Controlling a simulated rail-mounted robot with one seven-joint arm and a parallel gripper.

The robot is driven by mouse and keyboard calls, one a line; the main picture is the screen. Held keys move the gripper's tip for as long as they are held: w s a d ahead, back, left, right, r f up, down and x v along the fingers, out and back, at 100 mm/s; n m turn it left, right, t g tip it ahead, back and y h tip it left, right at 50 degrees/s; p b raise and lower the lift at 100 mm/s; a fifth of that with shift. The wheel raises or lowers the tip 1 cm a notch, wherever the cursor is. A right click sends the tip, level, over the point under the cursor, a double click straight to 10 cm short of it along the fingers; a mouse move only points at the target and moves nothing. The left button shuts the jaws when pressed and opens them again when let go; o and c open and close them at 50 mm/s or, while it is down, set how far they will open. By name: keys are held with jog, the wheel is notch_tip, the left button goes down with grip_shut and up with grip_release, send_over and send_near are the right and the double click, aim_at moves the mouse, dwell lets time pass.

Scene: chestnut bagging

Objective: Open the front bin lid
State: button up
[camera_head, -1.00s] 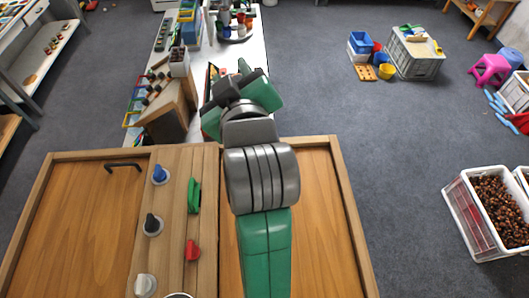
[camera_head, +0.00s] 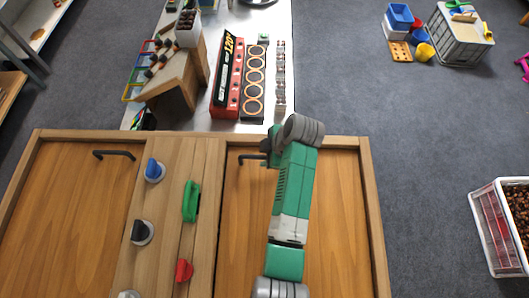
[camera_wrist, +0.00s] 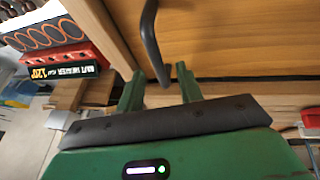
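A wooden bin unit has two flat lids, a left lid (camera_head: 70,210) and a right lid (camera_head: 240,225), both lying closed. Which one is the front lid is not marked. The right lid's dark bar handle (camera_head: 248,157) is at its far edge; the left lid has a similar handle (camera_head: 113,154). My gripper (camera_head: 267,148) is at the right lid's handle, partly hidden by my arm. In the wrist view, my gripper (camera_wrist: 159,72) is open, with the end of the handle (camera_wrist: 150,35) between its two green fingers. Contact cannot be told.
Between the lids is a strip with a blue knob (camera_head: 154,170), green handle (camera_head: 191,201), black knob (camera_head: 142,232) and red knob (camera_head: 184,270). Beyond stands a white table with a red box (camera_head: 228,85) and wooden rack (camera_head: 178,85). A chestnut crate (camera_head: 492,225) stands right.

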jog(key=shift+x, duration=1)
grip_shut()
jog(key=shift+r, duration=0.1)
